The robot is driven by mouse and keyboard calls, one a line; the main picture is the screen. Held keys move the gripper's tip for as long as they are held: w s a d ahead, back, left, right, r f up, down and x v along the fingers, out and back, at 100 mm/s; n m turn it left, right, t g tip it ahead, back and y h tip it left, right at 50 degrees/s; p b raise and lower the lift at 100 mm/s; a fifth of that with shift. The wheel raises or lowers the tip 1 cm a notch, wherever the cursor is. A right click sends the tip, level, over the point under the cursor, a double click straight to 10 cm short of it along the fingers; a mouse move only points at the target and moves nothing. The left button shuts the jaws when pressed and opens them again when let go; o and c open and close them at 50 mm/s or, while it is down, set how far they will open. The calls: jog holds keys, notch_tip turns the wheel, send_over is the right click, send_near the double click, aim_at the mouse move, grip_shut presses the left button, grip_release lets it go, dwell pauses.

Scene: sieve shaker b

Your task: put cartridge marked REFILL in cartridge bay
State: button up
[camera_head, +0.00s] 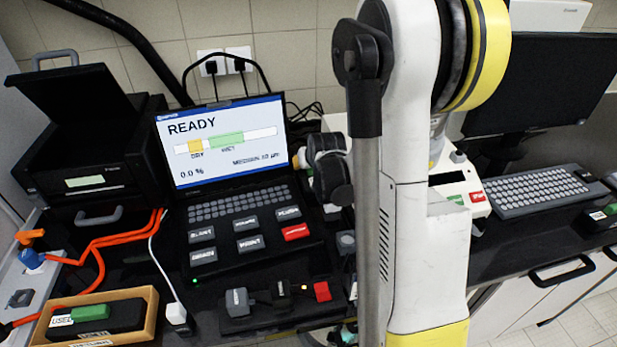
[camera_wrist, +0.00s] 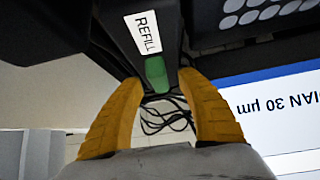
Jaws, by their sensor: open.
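The cartridge marked REFILL (camera_wrist: 165,17), a black body with a white label and a green tab, shows at the top of the wrist view. My gripper (camera_wrist: 160,80) has its two yellow fingers spread, with the tips on either side of the green-tab end. Whether either finger touches it I cannot tell. In the head view my arm hides this cartridge and the fingers. A black cartridge marked USED (camera_head: 110,320), also with a green tab, lies in a tan tray (camera_head: 151,318) at the lower left. I cannot clearly make out the cartridge bay.
The laptop (camera_head: 243,200) showing READY stands left of my arm. A black machine with its lid raised (camera_head: 85,150) is at the left, near orange cables (camera_head: 98,255). A keyboard (camera_head: 520,190) and dark monitor (camera_head: 545,80) stand right. A black, green-marked item (camera_head: 603,214) lies at the right edge.

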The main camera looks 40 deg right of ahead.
jog(key=shift+w+f, duration=0.1)
grip_shut()
dwell(0.3)
notch_tip(320, 180, up, 10)
jog(key=p, duration=0.4)
